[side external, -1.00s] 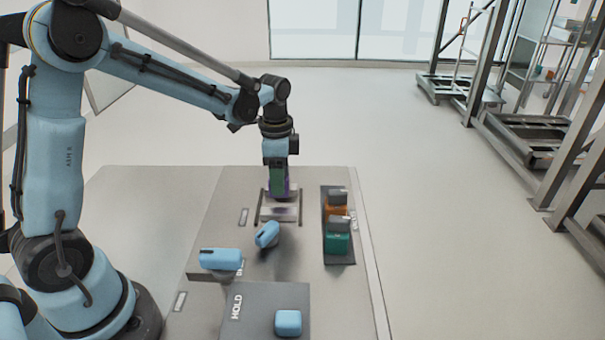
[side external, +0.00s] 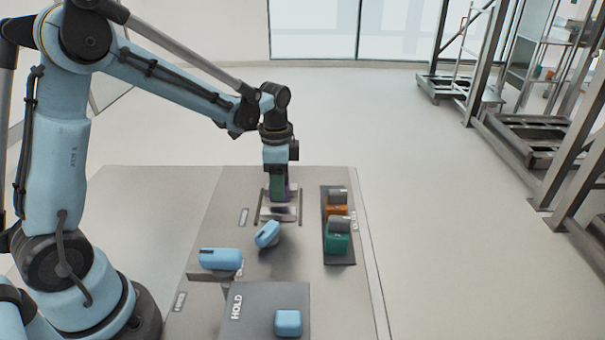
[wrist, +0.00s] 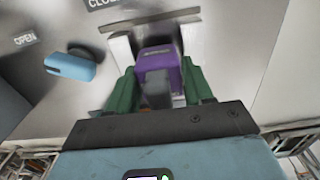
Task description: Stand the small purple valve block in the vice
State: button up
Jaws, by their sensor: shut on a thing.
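The purple valve block (wrist: 158,60) is between the green fingers of my gripper (wrist: 160,88) in the wrist view, with a grey part on its near side. My gripper is shut on the block. The pale vice jaws also show around the block in the wrist view (wrist: 120,46). The block's underside is hidden, so I cannot tell whether it touches the vice floor.
A dark tray (side external: 338,260) right of the vice holds an orange block (side external: 337,211) and a green block (side external: 337,241). Blue pieces lie in front, one tilted (side external: 267,234), one left (side external: 221,259) and one (side external: 288,323) on the grey HOLD plate (side external: 262,300).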

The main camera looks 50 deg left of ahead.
jog(key=shift+f, duration=1.1)
dwell(1.7)
jog(key=o, duration=0.9)
jog(key=shift+o, duration=1.3)
jog(key=shift+r, duration=4.1)
jog(key=shift+s+d+r, duration=0.1)
jog(key=s+d+r+n+t, duration=0.1)
jog(key=s+d+n+t, duration=0.1)
jog(key=s+n+t, duration=0.1)
jog(key=s+d+r+n+t, duration=0.2)
jog(key=s+d+n+t, duration=0.1)
jog(key=s+n, duration=0.3)
jog(key=shift+s+t, duration=0.6)
jog(key=shift+s, duration=0.6)
